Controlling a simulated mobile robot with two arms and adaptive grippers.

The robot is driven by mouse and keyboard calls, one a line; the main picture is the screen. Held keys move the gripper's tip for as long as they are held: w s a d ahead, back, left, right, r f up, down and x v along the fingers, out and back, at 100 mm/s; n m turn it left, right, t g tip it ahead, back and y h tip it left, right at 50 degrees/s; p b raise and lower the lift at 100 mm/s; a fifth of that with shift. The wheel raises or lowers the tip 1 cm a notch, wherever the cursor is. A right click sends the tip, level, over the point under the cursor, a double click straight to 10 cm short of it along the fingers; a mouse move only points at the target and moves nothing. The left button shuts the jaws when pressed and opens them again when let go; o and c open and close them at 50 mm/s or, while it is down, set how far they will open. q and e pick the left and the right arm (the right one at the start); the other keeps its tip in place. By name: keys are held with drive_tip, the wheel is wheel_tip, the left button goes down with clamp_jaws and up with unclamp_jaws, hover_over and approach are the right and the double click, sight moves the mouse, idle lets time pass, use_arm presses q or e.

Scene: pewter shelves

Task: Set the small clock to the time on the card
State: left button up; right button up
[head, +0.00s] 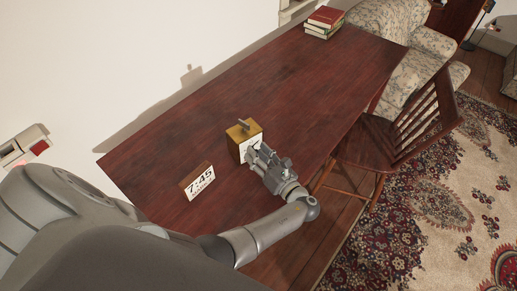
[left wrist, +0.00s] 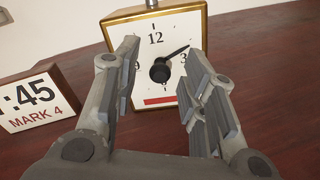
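The small clock (head: 237,133) is a gold-framed box upright on the dark red table. Its white face (left wrist: 154,32) shows in the left wrist view, with a black knob (left wrist: 160,70) at its centre and a red bar low down. One black hand points up and right, near where 2 sits; I cannot make out another. The card (head: 197,182) reads 7:45 with MARK 4 below; its right part (left wrist: 35,100) shows in the left wrist view. My left gripper (head: 258,156) is open before the clock face, a finger either side of the knob, apparently not touching it.
The table (head: 300,82) is mostly clear beyond the clock. Books (head: 324,22) are stacked at its far end. A floral sofa (head: 395,25) is behind.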

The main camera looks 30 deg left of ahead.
use_arm(q)
drive_tip(key=shift+r, duration=4.9)
drive_tip(key=shift+f, duration=0.1)
